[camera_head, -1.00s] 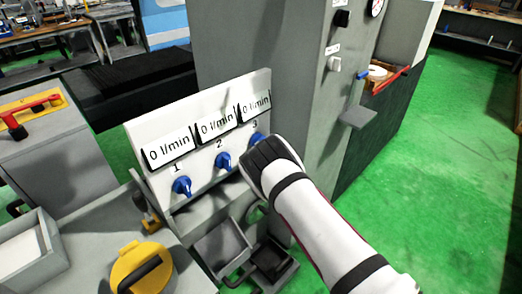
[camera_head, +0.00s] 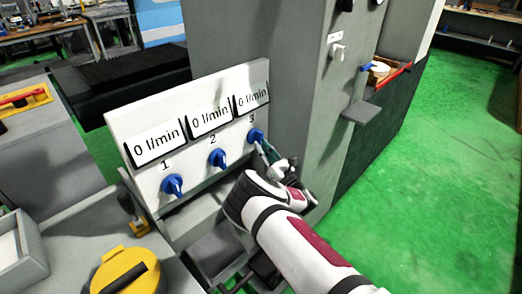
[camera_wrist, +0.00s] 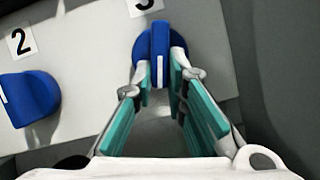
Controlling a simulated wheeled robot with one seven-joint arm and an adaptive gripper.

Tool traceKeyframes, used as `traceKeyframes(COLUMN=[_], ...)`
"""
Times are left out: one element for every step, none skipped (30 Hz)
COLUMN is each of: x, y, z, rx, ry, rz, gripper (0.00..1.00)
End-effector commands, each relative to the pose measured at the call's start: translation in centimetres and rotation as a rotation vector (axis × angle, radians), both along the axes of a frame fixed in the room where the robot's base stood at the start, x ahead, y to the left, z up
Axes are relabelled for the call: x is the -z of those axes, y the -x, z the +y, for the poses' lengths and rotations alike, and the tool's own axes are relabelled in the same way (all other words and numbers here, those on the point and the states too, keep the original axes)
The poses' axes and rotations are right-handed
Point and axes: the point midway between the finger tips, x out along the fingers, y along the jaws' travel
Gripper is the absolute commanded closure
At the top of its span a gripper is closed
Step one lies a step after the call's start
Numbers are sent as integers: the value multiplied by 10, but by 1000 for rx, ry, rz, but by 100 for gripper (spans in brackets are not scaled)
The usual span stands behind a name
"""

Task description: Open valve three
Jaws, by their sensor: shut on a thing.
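The blue knob of valve three (camera_head: 256,135) sits at the right end of the white panel (camera_head: 122,122), under the label 3 and a display reading 0 l/min. In the wrist view the knob (camera_wrist: 158,40) is upright between the teal fingers of my gripper (camera_wrist: 163,75). My gripper is shut on its ridge, one finger on each side. In the head view my gripper (camera_head: 266,148) reaches the knob from the lower right. A white line shows on the knob's near end.
Blue valve two (camera_head: 217,158) and valve one (camera_head: 172,185) stand to the left, both under displays reading 0 l/min. A yellow round lid (camera_head: 125,268) lies at lower left. A grey machine cabinet (camera_head: 280,60) rises behind. Green floor is clear at right.

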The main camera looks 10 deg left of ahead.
Motion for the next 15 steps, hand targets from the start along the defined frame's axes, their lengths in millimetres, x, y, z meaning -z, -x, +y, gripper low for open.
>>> traceKeyframes(x=[4,4,4,4,4,4,4,4,4,3,3,3,3,3,3], y=[0,0,-1,-1,-1,-1,-1,-1,-1,-1,-2,-2,-2,-2,-2], z=[0,0,0,0,0,0,-1,-1,-1,-1,-1,-1,-1,-1,-1], rx=[-2,-3,-2,-3,-3,-3,-3,-3,-3,-3,-3,-2,-2,-2,-2], ry=[18,27,39,46,53,60,65,69,75,77,80,83,84,86,87], rz=[-16,-26,-40,-50,-58,-68,-75,-80,-87,-92,-95,-99,-101,-102,-104], gripper=[100,100,100,100,100,100,100,100,100,100,100,100,100,100,100])
